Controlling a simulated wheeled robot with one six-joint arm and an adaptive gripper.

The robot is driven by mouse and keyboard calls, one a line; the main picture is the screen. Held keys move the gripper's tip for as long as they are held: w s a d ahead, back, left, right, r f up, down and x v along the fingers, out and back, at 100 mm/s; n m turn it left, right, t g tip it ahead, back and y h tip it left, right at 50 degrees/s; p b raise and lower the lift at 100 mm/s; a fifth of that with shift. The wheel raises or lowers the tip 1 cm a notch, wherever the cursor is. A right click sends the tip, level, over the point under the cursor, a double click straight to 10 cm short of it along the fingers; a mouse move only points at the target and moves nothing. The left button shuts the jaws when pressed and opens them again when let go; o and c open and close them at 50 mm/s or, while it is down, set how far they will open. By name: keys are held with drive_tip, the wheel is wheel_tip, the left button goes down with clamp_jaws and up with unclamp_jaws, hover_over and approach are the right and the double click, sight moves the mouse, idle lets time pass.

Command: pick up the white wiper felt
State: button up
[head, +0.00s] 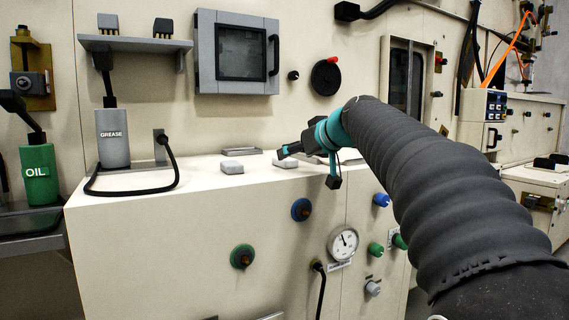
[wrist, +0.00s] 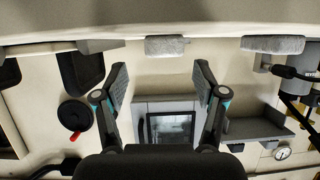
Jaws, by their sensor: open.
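Two small pale grey-white felt-like pads lie on the cream ledge. The left pad (head: 231,167) and the right pad (head: 285,162) show in the head view; I cannot tell for sure which is the white wiper felt. In the wrist view, one pad (wrist: 166,46) is at top centre and another pad (wrist: 272,44) at top right.
The windowed box (head: 237,52) and black handwheel (head: 326,77) project from the wall behind.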

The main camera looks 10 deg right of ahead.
drive_tip(key=x, duration=0.4)
drive_tip(key=shift+a+f, duration=0.15)
drive_tip(key=shift+a, duration=0.15)
drive_tip(key=c, duration=1.1)
drive_tip(key=shift+c, duration=0.2)
